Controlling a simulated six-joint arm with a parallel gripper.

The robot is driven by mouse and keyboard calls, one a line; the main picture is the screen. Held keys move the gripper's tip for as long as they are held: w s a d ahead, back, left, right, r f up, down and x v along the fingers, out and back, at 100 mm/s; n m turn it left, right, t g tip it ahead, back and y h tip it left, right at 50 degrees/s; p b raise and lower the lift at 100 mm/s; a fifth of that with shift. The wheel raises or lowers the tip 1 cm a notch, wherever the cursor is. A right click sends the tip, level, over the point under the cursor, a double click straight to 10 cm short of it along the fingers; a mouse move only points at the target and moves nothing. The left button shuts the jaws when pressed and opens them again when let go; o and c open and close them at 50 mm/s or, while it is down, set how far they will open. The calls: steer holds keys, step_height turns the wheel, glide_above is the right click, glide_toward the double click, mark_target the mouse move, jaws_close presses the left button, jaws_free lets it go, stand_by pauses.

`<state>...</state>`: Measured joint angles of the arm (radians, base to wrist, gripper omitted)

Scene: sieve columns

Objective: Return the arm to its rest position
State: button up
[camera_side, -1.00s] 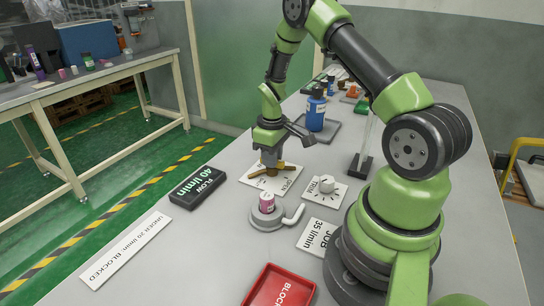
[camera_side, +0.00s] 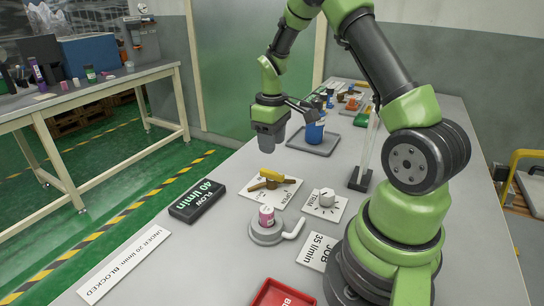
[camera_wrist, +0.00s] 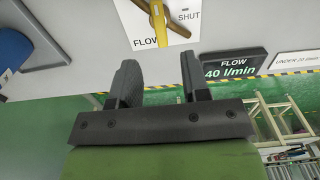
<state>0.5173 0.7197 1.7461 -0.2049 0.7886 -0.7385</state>
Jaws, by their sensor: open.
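My gripper (camera_side: 270,146) hangs in the air above and a little behind the yellow valve handle (camera_side: 277,177), apart from it. In the wrist view, its two dark fingers (camera_wrist: 160,82) stand wide apart with nothing between them. The handle sits on a white plate (camera_side: 287,194) on the bench. The wrist view shows part of this handle (camera_wrist: 179,24) beyond the fingers, with the words FLOW and SHUT on the plate. My arm is raised and bent over the bench.
A small pink-and-white cup (camera_side: 266,216) sits on a round grey holder. A FLOW display (camera_side: 197,200) reads 40 l/min. A TRIM knob (camera_side: 326,197), a clear upright column (camera_side: 367,150), a blue bottle (camera_side: 314,132) and a red tray (camera_side: 282,294) stand around.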

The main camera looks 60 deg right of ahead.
steer(key=shift+r, duration=0.65)
steer(key=s+a+r+m+t, duration=0.2)
steer(key=a+r+t, duration=0.1)
steer(key=a+r, duration=0.75)
steer(key=s+a+r+m+t+y, duration=0.1)
steer(key=s+a+r+t, duration=0.1)
steer(key=s, duration=0.4)
steer(key=s+a+r+m+t+y, duration=0.1)
steer(key=s+a+r+t, duration=0.1)
steer(key=s+a+r, duration=0.3)
steer(key=shift+s+a+r, duration=0.2)
steer(key=shift+s+a, duration=0.65)
steer(key=shift+a, duration=0.05)
